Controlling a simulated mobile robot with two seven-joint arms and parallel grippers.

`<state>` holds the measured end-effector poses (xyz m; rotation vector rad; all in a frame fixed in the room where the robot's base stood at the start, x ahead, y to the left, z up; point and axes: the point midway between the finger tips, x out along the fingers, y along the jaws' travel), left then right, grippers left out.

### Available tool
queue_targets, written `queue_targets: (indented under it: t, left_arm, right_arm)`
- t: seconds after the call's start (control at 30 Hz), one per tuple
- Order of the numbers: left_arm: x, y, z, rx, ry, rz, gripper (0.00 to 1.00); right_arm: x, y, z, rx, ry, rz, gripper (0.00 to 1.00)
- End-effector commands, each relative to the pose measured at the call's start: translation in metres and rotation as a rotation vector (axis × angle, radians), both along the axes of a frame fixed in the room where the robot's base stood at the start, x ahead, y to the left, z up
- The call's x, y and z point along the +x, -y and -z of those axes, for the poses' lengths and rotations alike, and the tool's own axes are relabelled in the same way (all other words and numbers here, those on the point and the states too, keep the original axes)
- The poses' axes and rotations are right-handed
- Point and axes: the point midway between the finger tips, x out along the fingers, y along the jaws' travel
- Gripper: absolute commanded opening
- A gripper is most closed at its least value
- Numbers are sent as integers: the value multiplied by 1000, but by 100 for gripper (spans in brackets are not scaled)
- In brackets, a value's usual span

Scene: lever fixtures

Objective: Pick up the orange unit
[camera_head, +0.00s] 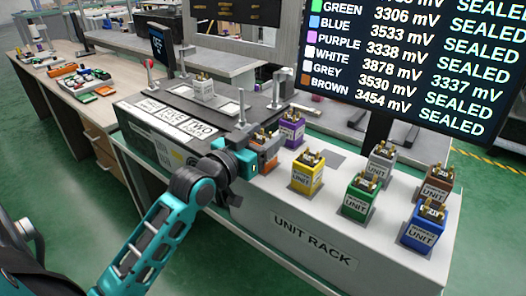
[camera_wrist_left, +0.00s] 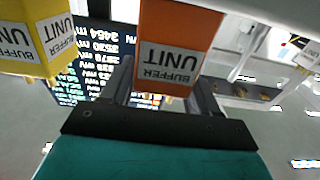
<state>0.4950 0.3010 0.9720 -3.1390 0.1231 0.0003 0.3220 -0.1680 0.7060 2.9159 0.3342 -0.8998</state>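The orange unit (camera_head: 268,146), a box with a white label and brass terminals on top, stands at the left end of the unit rack (camera_head: 312,240). My left gripper (camera_head: 252,158) is level with it, reaching in from the left. In the left wrist view the orange unit (camera_wrist_left: 178,45) is upside down between the two fingers (camera_wrist_left: 163,85). The fingers look open, with a thin gap beside the unit. In the head view the gripper partly hides the unit. My right gripper is not in view.
A yellow unit (camera_head: 306,175) and a purple unit (camera_head: 291,129) stand close to the orange one. Grey (camera_head: 380,163), green (camera_head: 359,197), brown (camera_head: 437,186) and blue (camera_head: 425,227) units stand further right. A lever fixture (camera_head: 184,116) holding a white unit (camera_head: 203,88) is behind the gripper.

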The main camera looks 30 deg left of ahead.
Motion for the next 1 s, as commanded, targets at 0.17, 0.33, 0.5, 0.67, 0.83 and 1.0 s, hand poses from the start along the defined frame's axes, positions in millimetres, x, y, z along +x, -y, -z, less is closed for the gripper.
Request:
queue_targets:
  t: [0.17,0.33,0.5,0.67,0.83,1.0]
  left_arm:
    - [0,0,0,0,0,0,43]
    - [0,0,0,0,0,0,26]
    - [0,0,-1,0,2,0,20]
    - [0,0,-2,1,2,0,20]
    - [0,0,-14,1,4,0,20]
    - [0,0,-45,2,8,1,20]
  right_arm:
    - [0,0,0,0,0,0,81]
    - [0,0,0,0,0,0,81]
    - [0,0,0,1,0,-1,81]
    - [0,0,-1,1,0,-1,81]
    - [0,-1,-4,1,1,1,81]
    - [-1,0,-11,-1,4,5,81]
